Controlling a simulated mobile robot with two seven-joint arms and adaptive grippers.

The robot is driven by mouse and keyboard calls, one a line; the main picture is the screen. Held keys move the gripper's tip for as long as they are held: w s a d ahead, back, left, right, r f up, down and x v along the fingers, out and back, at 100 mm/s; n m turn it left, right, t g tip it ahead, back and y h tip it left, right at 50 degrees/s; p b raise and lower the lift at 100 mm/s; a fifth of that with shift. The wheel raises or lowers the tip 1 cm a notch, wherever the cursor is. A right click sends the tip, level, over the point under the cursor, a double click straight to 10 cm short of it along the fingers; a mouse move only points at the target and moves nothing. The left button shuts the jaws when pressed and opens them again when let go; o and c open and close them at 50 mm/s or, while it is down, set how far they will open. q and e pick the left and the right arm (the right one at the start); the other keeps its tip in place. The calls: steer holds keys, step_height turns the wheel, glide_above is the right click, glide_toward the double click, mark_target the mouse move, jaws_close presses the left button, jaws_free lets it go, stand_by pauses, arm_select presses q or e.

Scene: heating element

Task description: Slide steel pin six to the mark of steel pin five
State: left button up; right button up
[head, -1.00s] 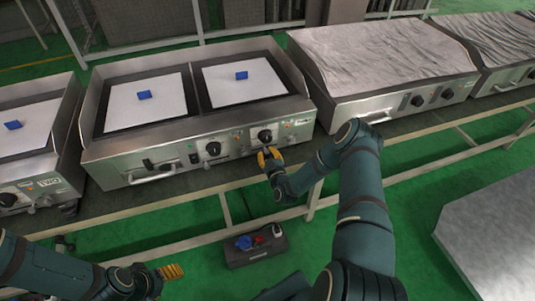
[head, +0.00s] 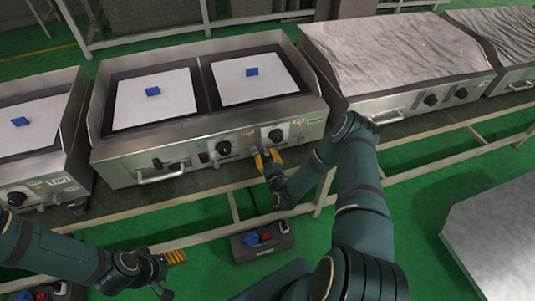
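No steel pin can be made out with its number; the pins and marks are too small or hidden here. The two-plate griddle (head: 130,158) has a front panel with black knobs (head: 276,135) and small fittings. My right gripper (head: 267,155) is at this panel, just below and left of the right-hand knob. Its yellow fingers are spread apart, pointing at the panel; I cannot tell whether they touch anything. My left gripper (head: 176,257) hangs low at the left, away from the griddles, its yellow fingers seen edge-on.
Blue blocks (head: 152,91) lie on white sheets on the plates. Another griddle (head: 57,160) stands at the left, and a steel-topped one (head: 390,60) at the right. A dark box (head: 262,246) with blue and red items is on the green floor. A grey slab (head: 500,235) is at lower right.

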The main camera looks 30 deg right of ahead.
steer(key=shift+o, duration=1)
steer(key=v, duration=1.2)
steer(key=shift+r, duration=0.1)
